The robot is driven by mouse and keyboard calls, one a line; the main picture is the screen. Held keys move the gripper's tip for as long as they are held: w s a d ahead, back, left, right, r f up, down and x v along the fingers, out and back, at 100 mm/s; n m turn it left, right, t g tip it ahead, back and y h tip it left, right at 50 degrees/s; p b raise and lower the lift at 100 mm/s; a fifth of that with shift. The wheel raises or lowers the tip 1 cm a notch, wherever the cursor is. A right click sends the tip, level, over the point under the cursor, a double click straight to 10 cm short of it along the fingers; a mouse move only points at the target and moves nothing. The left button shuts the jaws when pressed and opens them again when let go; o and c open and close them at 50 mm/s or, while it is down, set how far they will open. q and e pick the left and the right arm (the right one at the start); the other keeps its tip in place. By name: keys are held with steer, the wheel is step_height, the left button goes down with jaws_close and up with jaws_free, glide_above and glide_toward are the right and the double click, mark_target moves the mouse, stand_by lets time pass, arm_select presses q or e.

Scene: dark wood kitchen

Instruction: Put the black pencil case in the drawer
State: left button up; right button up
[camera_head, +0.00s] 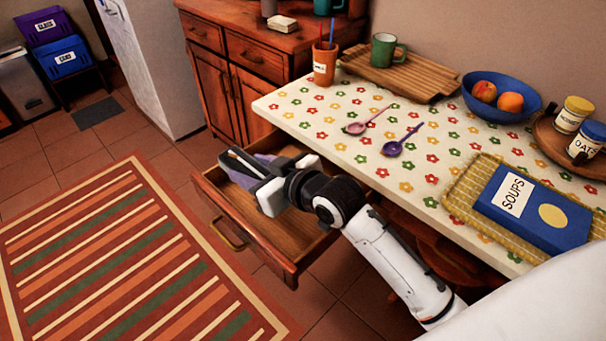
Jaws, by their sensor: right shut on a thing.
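The wooden drawer (293,252) under the table is pulled open. My right gripper (246,164) is over the drawer's far left part, pointing away from me. It is shut on a dark, narrow thing (240,157), which looks like the black pencil case. The gripper hides most of it, and I cannot tell whether it touches the drawer floor. A purple thing (262,158) shows beside the fingers at the drawer's back; its shape is mostly hidden. The near part of the drawer floor looks bare. My left gripper is not in view.
A striped rug (130,260) lies on the floor at left.

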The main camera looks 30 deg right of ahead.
mark_target(265, 172)
steer(key=d+f, duration=0.2)
steer(key=shift+d, duration=0.3)
step_height(265, 172, down, 5)
steer(key=shift+r+b, duration=0.15)
steer(key=shift+b, duration=0.5)
steer(key=shift+f, duration=0.95)
step_height(265, 172, down, 3)
steer(key=shift+w+r+b, duration=0.1)
steer(key=shift+r+b, duration=0.05)
steer(key=shift+b, duration=0.45)
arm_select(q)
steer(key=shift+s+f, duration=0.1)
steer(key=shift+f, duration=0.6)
arm_select(e)
steer(key=o, duration=1.1)
